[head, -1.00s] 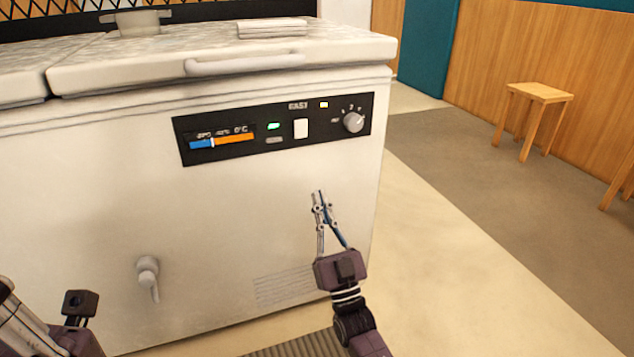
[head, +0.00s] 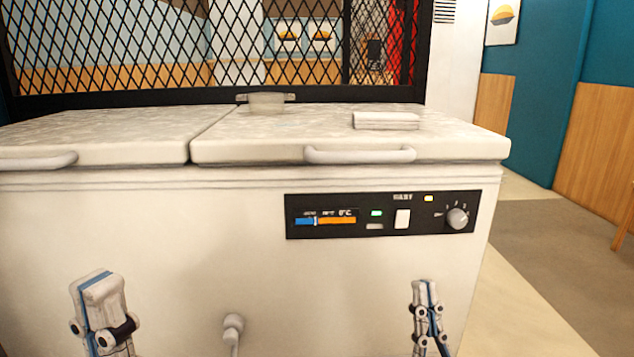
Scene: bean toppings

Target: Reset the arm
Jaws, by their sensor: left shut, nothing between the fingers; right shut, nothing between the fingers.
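My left gripper (head: 100,290) is at the lower left of the head view, in front of the white chest freezer (head: 160,240). It is shut and empty. My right gripper (head: 425,292) is at the lower right, in front of the freezer front below the control panel (head: 384,214). It is shut and empty. Both point upward and appear apart from each other, with the drain tap (head: 233,322) between them in the picture. The lower parts of both arms are cut off by the frame edge.
The freezer's two lids are down, with handles (head: 360,156) at the front. A small container (head: 266,103) and a folded white stack (head: 386,120) lie on top. A black mesh screen (head: 180,50) stands behind. Open floor (head: 545,265) is at the right.

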